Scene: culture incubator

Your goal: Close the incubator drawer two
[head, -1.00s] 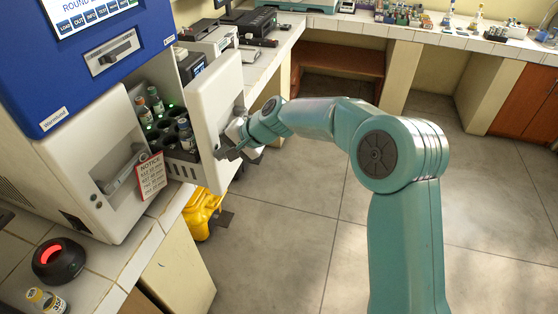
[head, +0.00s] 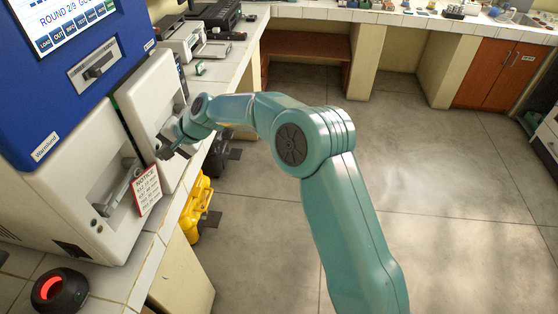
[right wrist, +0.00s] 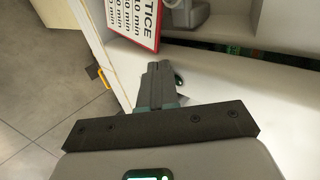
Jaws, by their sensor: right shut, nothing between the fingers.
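The incubator (head: 60,180) stands at the left with a blue upper housing and white drawer fronts. The right-hand drawer's white front (head: 150,84) sits close to the incubator body, with a thin dark gap along its left edge. Its vials are hidden in the head view. In the right wrist view, a narrow slit with green glints shows behind the white front (right wrist: 235,82). My right gripper (head: 166,150) is shut and empty at the lower part of this front, by its handle recess. Its fingers (right wrist: 160,72) point at the front; contact is unclear. My left gripper is out of view.
The left drawer front (head: 75,185) has a grey handle and a red-and-white notice (head: 148,191). A black device with a red light (head: 60,288) sits on the tiled counter. A yellow object (head: 195,208) is below. Open floor lies to the right.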

